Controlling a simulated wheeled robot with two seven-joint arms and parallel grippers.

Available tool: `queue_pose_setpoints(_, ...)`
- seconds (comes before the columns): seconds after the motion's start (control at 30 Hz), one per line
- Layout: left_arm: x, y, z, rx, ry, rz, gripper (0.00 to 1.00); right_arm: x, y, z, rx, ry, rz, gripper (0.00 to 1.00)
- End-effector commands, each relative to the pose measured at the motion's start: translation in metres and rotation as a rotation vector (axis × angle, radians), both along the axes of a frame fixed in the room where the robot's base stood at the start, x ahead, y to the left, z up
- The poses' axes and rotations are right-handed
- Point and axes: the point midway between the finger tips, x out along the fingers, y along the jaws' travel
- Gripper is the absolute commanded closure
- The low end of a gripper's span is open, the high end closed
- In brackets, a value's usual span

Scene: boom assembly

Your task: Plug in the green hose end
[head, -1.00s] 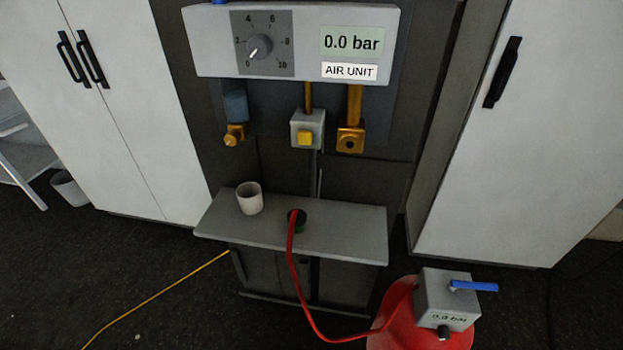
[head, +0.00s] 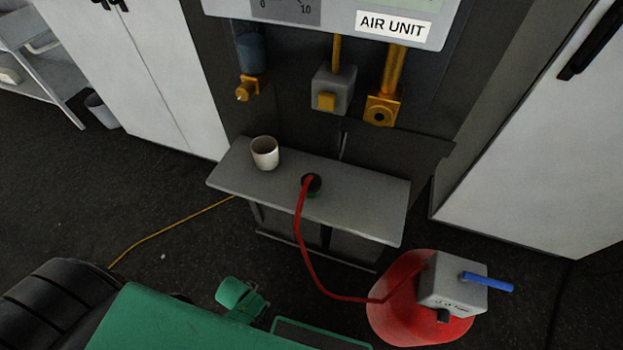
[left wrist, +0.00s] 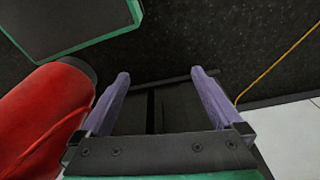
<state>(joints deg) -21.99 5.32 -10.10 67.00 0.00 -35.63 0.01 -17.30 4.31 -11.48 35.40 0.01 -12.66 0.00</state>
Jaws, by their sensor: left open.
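The hose drops over the shelf's front edge to the red tank (head: 390,310). A brass fitting with a round dark hole (head: 381,112) hangs under the air unit panel (head: 340,18), above and right of the hose end. My left gripper (left wrist: 160,76) shows in the left wrist view with its two purple fingers spread and nothing between them. The hose end is not seen there. My right gripper is out of view.
A white cup (head: 265,152) stands on the shelf left of the hose end. A grey box with a blue lever (head: 455,285) tops the tank. A smaller brass fitting (head: 246,90) and a grey block (head: 333,90) hang beside the holed fitting. A yellow cable (head: 170,230) crosses the floor.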

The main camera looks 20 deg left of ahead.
Motion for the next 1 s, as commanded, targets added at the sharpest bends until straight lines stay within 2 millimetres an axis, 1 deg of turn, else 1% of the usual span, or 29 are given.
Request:
queue_pose_setpoints(0.03, 0.025, -0.004, 0.043, -0.004, -0.026, 0.004, 0.0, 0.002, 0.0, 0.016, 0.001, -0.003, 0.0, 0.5)
queue_pose_setpoints(0.07, 0.037, -0.006, 0.062, -0.005, -0.035, 0.006, 0.0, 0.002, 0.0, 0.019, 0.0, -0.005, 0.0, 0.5)
queue_pose_setpoints(0.1, 0.05, -0.008, 0.086, -0.006, -0.045, 0.009, 0.0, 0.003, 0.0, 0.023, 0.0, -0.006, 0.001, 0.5)
queue_pose_setpoints(0.17, 0.065, -0.01, 0.121, -0.008, -0.059, 0.012, 0.0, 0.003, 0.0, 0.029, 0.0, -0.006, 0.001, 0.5)
queue_pose_setpoints(0.2, 0.073, -0.011, 0.143, -0.009, -0.069, 0.014, 0.0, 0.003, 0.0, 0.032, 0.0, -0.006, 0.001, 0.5)
queue_pose_setpoints(0.27, 0.081, -0.012, 0.175, -0.01, -0.081, 0.016, 0.0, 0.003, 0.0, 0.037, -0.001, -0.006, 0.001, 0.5)
queue_pose_setpoints(0.3, 0.086, -0.013, 0.196, -0.012, -0.091, 0.016, 0.0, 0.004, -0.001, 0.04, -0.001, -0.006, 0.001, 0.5)
queue_pose_setpoints(0.37, 0.094, -0.014, 0.227, -0.015, -0.106, 0.012, 0.0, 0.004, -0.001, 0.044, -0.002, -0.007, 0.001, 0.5)
queue_pose_setpoints(0.4, 0.1, -0.017, 0.249, -0.022, -0.121, 0.003, 0.0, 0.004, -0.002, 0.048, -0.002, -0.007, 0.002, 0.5)
queue_pose_setpoints(0.47, 0.112, -0.024, 0.283, -0.04, -0.153, -0.031, 0.0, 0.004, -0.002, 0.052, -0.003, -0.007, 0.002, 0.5)
queue_pose_setpoints(0.5, 0.123, -0.033, 0.303, -0.058, -0.177, -0.069, 0.0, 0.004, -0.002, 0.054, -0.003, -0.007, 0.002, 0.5)
queue_pose_setpoints(0.57, 0.141, -0.051, 0.329, -0.092, -0.218, -0.15, 0.0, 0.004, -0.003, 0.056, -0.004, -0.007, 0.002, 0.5)
queue_pose_setpoints(0.63, 0.162, -0.076, 0.356, -0.134, -0.267, -0.275, 0.0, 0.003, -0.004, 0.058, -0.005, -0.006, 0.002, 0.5)
queue_pose_setpoints(0.7, 0.18, -0.101, 0.377, -0.168, -0.304, -0.414, 0.0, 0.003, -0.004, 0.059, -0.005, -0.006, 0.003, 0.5)
queue_pose_setpoints(0.8, 0.195, -0.128, 0.4, -0.195, -0.331, -0.598, 0.0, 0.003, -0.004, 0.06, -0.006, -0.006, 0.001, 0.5)
queue_pose_setpoints(0.9, 0.207, -0.145, 0.418, -0.197, -0.331, -0.787, 0.0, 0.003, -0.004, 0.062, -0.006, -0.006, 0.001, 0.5)
queue_pose_setpoints(0.97, 0.214, -0.146, 0.427, -0.186, -0.309, -0.905, 0.0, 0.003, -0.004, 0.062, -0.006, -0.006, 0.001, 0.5)
queue_pose_setpoints(1.0, 0.22, -0.14, 0.432, -0.176, -0.286, -0.967, 0.0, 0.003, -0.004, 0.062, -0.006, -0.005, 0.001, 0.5)
